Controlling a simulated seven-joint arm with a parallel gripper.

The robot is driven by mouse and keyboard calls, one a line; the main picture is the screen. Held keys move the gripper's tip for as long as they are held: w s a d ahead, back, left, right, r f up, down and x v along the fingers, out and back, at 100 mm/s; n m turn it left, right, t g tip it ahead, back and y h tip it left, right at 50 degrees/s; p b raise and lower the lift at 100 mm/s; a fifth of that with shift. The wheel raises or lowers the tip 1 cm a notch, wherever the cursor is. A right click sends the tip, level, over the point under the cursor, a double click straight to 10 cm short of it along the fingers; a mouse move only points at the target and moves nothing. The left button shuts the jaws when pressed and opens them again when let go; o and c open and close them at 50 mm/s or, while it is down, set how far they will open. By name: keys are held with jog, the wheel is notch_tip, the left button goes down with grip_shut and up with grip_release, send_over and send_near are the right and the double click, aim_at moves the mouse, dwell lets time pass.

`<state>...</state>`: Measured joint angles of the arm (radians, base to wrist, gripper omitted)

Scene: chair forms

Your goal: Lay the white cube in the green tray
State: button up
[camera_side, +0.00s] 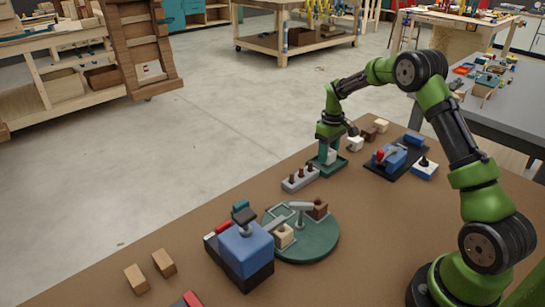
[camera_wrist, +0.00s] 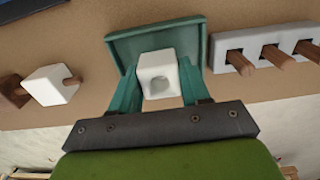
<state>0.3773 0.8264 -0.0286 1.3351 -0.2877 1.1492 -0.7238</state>
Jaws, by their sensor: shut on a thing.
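The white cube (camera_wrist: 157,66) sits between the two teal fingers of my gripper (camera_wrist: 158,82) in the wrist view. A round hollow shows on its near face. In the side view the white cube (camera_side: 331,157) is low at the green tray, with my gripper (camera_side: 328,154) pointing down around it. The green tray (camera_side: 341,164) is small, shallow and square on the brown table. Its rim (camera_wrist: 118,40) shows behind the cube in the wrist view, so the cube is over or inside the tray. I cannot tell whether it touches the tray floor.
A grey block with brown pegs (camera_side: 300,180) stands close beside the tray. A second white block (camera_side: 355,144) with a brown peg and brown blocks (camera_side: 381,125) lie beyond. A blue-and-black device (camera_side: 392,158) is to the right. A green round plate (camera_side: 318,243) is nearer the front.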

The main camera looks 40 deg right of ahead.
jog(key=shift+f, duration=0.55)
dwell(0.4)
jog(key=o, duration=1.5)
jog(key=shift+o, duration=0.3)
jog(key=shift+r, duration=3)
